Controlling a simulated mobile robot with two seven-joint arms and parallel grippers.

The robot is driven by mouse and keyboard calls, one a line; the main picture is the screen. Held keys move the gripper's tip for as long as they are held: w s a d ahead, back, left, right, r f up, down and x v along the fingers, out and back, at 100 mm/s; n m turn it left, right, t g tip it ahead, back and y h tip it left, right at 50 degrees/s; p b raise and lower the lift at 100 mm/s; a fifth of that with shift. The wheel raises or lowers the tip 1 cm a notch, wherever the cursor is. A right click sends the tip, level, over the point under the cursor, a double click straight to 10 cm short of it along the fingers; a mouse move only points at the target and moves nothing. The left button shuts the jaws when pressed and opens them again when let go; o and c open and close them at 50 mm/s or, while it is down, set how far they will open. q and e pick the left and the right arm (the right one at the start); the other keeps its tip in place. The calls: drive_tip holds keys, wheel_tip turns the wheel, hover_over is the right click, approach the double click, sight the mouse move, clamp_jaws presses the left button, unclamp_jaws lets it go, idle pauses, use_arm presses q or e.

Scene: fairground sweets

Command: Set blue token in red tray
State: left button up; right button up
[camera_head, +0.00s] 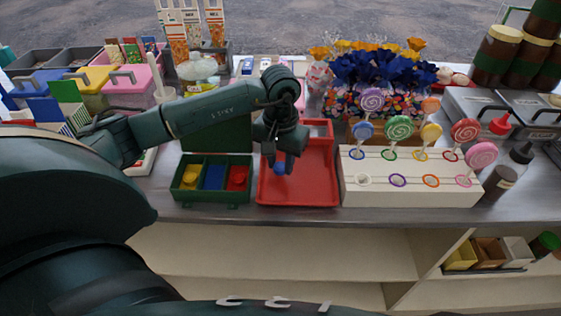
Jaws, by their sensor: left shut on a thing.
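The red tray (310,190) sits near the counter's front edge, left of the white lollipop stand. My left gripper (282,164) points down over the tray's left part and is shut on the blue token (279,169). The token is small and partly hidden by the fingers. I cannot tell whether it touches the tray floor. My right gripper is not in view.
The lollipop stand (400,195) with several lollipops is close on the tray's right. A flower box (372,105) stands behind. Brown jars (497,55) and bottles are at the right. Boxes and a pink bin (128,80) crowd the left. The tray's right part is bare.

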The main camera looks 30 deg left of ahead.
sight(281, 166)
use_arm(q)
drive_tip(key=shift+f, duration=0.5)
drive_tip(key=shift+f+b, duration=0.2)
drive_tip(key=shift+b, duration=0.1)
drive_tip(key=o, duration=0.9)
drive_tip(key=shift+o, duration=0.2)
drive_tip(key=shift+r, duration=0.1)
drive_tip(key=shift+r+p, duration=0.15)
drive_tip(key=shift+p, duration=0.15)
wheel_tip(281, 166, up, 12)
drive_tip(key=b, duration=0.1)
